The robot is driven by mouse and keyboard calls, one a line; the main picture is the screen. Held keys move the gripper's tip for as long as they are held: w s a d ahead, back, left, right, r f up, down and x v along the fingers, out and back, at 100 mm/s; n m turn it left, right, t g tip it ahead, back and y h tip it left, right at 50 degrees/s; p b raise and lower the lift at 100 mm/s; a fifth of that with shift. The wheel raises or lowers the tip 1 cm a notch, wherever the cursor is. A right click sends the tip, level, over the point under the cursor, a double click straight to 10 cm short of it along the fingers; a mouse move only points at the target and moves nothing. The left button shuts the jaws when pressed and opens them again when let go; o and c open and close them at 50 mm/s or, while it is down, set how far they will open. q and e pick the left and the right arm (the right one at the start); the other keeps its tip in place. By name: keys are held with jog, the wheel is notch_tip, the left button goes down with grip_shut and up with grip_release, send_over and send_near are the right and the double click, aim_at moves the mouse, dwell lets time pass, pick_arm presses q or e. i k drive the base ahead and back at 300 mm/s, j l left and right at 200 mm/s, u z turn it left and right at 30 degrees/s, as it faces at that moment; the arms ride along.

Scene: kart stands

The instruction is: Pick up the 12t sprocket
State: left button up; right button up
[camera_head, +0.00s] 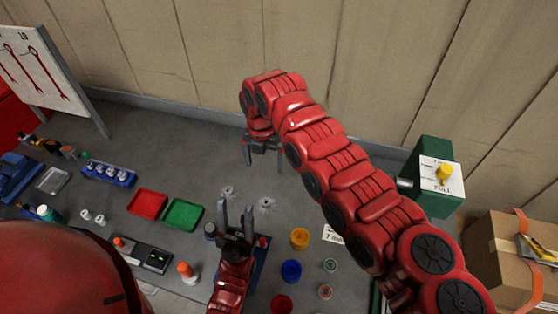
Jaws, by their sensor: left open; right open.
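Two small grey toothed discs that look like sprockets lie on the grey table: one at the left (228,190) and one at the right (264,204). I cannot tell which is the 12t sprocket. My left gripper (236,211) is open, with its fingers pointing away from me. In the picture its fingertips are just below and between the two discs; its height above the table is unclear. My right gripper (262,160) is open and empty, farther back near the wall, beyond both discs.
A red tray (147,204) and a green tray (183,215) are left of the discs. A blue stand (259,256) is partly hidden by my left gripper. A green box (432,200) is far right.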

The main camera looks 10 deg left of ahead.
aim_at(228, 193)
jog(key=k, duration=1)
